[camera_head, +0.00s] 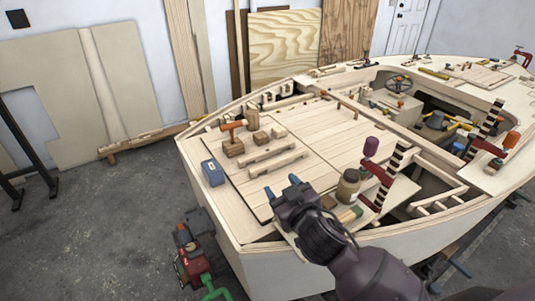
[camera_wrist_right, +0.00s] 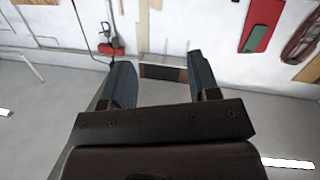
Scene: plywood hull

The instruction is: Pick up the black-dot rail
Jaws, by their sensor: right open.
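Two pale wooden rails lie side by side on the hull's plywood deck (camera_head: 330,135) in the head view. One is the back rail (camera_head: 267,153) and the other is the front rail (camera_head: 278,164). Any black dot is too small to make out, so I cannot tell which is the black-dot rail. My right gripper (camera_head: 282,186) is in front of the rails, apart from them, with its blue fingers spread. In the right wrist view the gripper (camera_wrist_right: 162,78) is open and empty, facing a wall and floor. My left gripper is not in view.
A blue box (camera_head: 213,173) stands left of the rails. Wooden blocks (camera_head: 233,148) and an orange-headed mallet (camera_head: 234,126) lie behind them. A jar (camera_head: 348,187) and a red clamp (camera_head: 376,170) stand to the right. The deck's middle is clear.

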